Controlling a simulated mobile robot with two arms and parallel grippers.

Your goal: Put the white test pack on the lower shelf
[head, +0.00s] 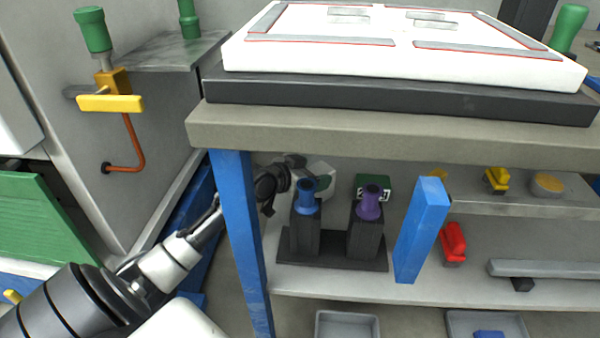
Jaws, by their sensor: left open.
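A white block with a green patch, which looks like the white test pack (322,173), sits at the lower shelf (340,286) area under the workbench, behind a blue-topped dark holder that partly hides it. My left gripper (291,170) is open, just left of the white block and close to it. I cannot tell whether they touch. My left arm reaches in from the lower left, passing behind the blue table leg (238,235). My right gripper is not in view.
A dark stand (333,263) holds the blue and purple pieces in front. A slanted blue post (420,230) stands to the right. A red clamp (453,243) and a grey bar (545,269) lie further right. The bench top (400,140) overhangs the shelf. Grey trays (347,325) sit below.

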